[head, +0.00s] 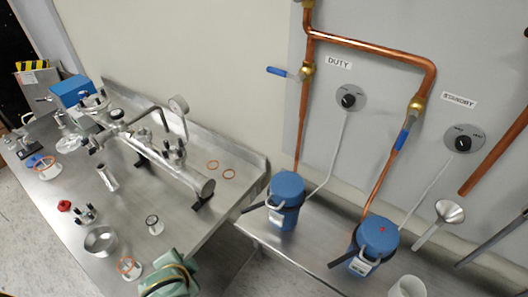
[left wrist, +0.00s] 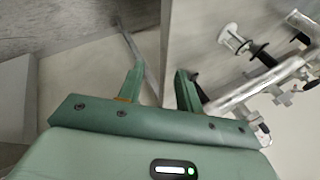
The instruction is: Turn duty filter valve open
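The duty filter valve (head: 307,72) is a brass body on the left copper pipe, beside the DUTY label (head: 339,63). Its blue lever (head: 283,72) sticks out to the left, across the pipe. The pipe leads down to the left blue filter canister (head: 286,190). My left gripper (left wrist: 157,82) shows two green fingers, apart with nothing between them. In the head view green parts of my left arm show at the bottom, over the bench's near right corner, well below the valve. My right gripper is not in view.
The standby valve (head: 417,103) has its blue lever (head: 405,133) along its pipe, above the right canister (head: 378,237). Two round dials (head: 350,97) sit on the wall panel. A steel bench (head: 60,200) at left holds a tubular vacuum assembly (head: 170,165). A funnel (head: 449,211) stands at right.

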